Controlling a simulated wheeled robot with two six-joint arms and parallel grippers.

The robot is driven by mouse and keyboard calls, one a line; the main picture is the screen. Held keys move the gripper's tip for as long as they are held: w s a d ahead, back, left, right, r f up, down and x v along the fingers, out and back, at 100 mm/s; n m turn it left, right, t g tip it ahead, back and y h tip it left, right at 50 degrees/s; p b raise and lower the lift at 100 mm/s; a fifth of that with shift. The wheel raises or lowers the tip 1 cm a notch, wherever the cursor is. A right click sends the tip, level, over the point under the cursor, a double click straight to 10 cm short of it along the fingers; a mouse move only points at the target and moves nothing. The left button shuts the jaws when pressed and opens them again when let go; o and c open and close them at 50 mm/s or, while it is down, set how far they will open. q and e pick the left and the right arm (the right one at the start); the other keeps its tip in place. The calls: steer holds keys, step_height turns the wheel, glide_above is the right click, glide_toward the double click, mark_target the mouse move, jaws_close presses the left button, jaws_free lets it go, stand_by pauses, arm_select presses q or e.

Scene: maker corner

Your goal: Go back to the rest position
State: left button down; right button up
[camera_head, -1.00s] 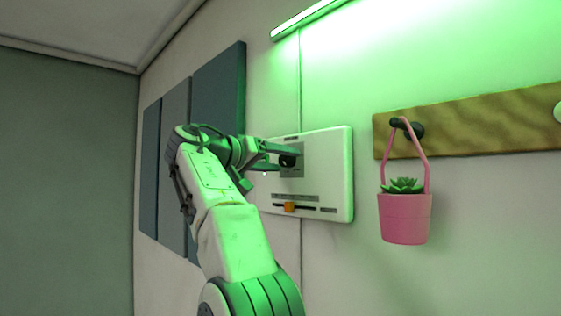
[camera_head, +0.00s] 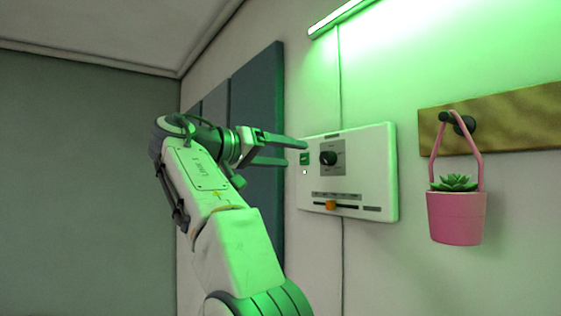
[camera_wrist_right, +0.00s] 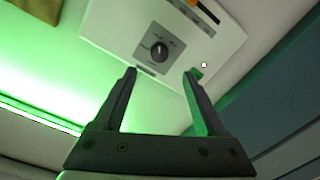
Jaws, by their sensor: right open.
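My right gripper (camera_head: 296,154) is open and empty, just left of the white control panel (camera_head: 385,190) on the wall. The panel has a black knob (camera_head: 328,158), a green button (camera_head: 304,159) and an orange slider (camera_head: 331,205). In the right wrist view, my right gripper (camera_wrist_right: 160,75) has its two fingers spread wide. The knob (camera_wrist_right: 159,50) shows beyond and between the fingertips, with clear space around it. The green button (camera_wrist_right: 197,73) is partly covered by one finger. My left gripper is not in view.
A green-glowing light bar (camera_head: 340,18) is on the wall above the panel. A pink pot (camera_head: 457,217) with a succulent hangs from a peg on a wooden board (camera_head: 520,120) at right. Dark blue panels (camera_head: 262,85) are on the wall behind my arm.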

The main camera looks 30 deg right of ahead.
steer(key=w+a+f+n+t+y, duration=0.35)
steer(key=a+f+n, duration=0.25)
steer(key=f, duration=0.2)
steer(key=w+a+f+n+t+y, duration=0.3)
steer(key=w+a+f+n+y, duration=0.15)
steer(key=f, duration=0.25)
steer(key=s+a+f+n+y, duration=0.3)
steer(key=s+a+f+n, duration=0.15)
steer(key=a+f, duration=0.5)
steer(key=s+a+f+n+g+y, duration=0.1)
steer(key=s+a+f+g+y, duration=0.15)
steer(key=s+f, duration=0.4)
steer(key=s+a+f+n+g+y, duration=0.1)
steer(key=s+a+f+n+y, duration=0.2)
steer(key=f, duration=0.6)
steer(key=s+a+f+g+y, duration=0.1)
steer(key=s+f+g, duration=0.1)
steer(key=s+f, duration=0.4)
steer(key=s+a+f+g+y, duration=0.1)
steer(key=s+f, duration=0.5)
steer(key=s, duration=0.8)
steer(key=shift+s+f+m+g, duration=0.3)
steer(key=shift+f+g, duration=0.1)
steer(key=shift+g, duration=0.5)
